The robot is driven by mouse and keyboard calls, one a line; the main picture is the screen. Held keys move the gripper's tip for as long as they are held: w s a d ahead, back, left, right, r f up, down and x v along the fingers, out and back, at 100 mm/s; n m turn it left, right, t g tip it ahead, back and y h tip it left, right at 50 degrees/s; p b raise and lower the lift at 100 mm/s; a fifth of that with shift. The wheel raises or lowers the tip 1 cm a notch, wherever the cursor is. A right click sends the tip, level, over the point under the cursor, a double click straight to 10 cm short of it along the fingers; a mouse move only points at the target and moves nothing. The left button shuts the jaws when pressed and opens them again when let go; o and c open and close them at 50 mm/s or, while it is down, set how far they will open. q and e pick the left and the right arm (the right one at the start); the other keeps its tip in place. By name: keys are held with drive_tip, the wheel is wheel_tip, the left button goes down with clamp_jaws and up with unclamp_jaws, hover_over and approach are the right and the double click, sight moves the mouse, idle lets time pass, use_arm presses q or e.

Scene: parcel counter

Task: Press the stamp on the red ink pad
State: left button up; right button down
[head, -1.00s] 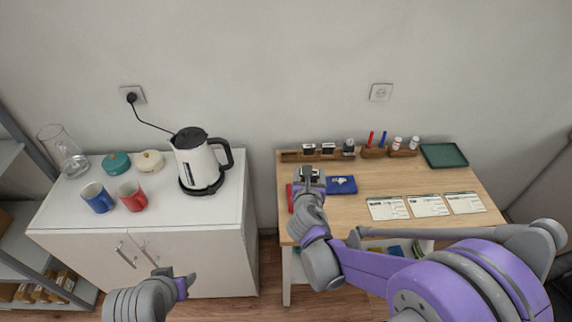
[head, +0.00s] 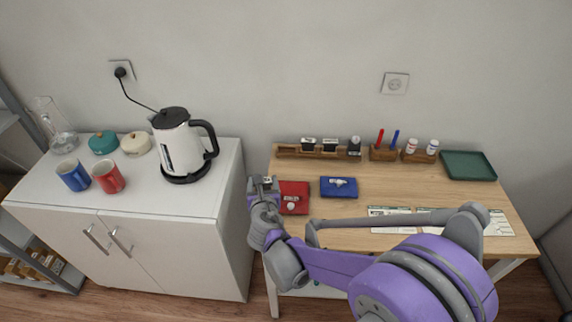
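The red ink pad (head: 295,190) lies on the wooden counter near its left edge, with a small pale mark on its front part. My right gripper (head: 263,184) is just left of the pad, at the counter's left edge and apart from the pad in the picture. It appears shut on a small dark stamp (head: 267,180) with a pale top; the fingers hide most of it, and its lower face is not visible. My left gripper is out of view.
A blue ink pad (head: 339,193) lies right of the red one. Behind stands a wooden rack (head: 287,152) with several stamps and an empty left part. Pen and bottle holders, a green tray (head: 468,165) and printed forms (head: 498,224) are farther right. A cabinet (head: 215,230) with a kettle (head: 180,148) stands left.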

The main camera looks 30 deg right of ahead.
drive_tip(key=w+d+m+h, duration=0.1)
drive_tip(key=w+d, duration=0.1)
drive_tip(key=d, duration=0.4)
drive_tip(key=m+h, duration=0.1)
hover_over(292, 187)
wheel_tip(292, 187, down, 4)
drive_tip(key=b, duration=0.2)
drive_tip(key=shift+r+g+b, duration=0.15)
drive_tip(key=shift+g+b, duration=0.15)
drive_tip(key=shift+g, duration=0.1)
use_arm(q)
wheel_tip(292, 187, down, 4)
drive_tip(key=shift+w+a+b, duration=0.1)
drive_tip(key=shift+b, duration=0.25)
use_arm(e)
drive_tip(key=shift+f, duration=0.25)
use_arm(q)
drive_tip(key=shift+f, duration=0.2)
use_arm(e)
drive_tip(key=shift+f, duration=0.3)
drive_tip(key=shift+r, duration=0.15)
use_arm(q)
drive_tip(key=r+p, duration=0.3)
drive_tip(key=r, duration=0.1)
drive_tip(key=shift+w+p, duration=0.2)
drive_tip(key=shift+p, duration=0.1)
use_arm(e)
wheel_tip(292, 187, up, 6)
drive_tip(key=shift+f, duration=0.1)
